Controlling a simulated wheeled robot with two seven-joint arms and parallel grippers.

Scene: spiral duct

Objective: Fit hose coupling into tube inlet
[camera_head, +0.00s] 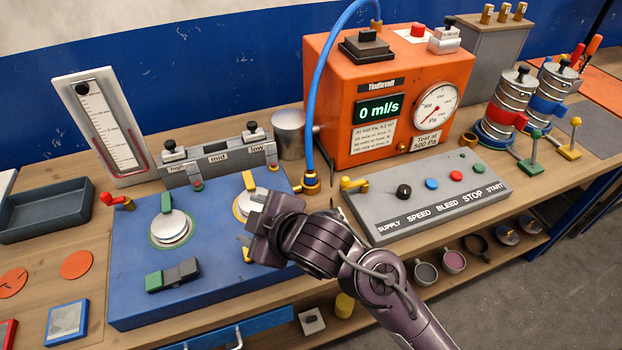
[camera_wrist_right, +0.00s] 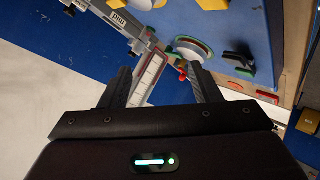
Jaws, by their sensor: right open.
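The blue hose (camera_head: 318,90) arches down from the top of the orange test box (camera_head: 340,60). Its lower end carries a brass coupling (camera_head: 310,183), which stands upright by the right edge of the blue board (camera_head: 130,285). I cannot tell which opening is the tube inlet, or whether the coupling is seated in anything. My right gripper (camera_head: 262,228) is over the right part of the blue board, left of and nearer than the coupling. In the right wrist view its fingers (camera_wrist_right: 162,85) are apart with nothing between them. My left gripper is not in view.
A grey control panel (camera_head: 430,197) lies right of my right arm. An inclined gauge (camera_head: 108,120) and a metal can (camera_head: 288,135) stand at the back. Metal duct cylinders (camera_head: 508,95) stand at the right. A dark tray (camera_head: 45,210) is at the left.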

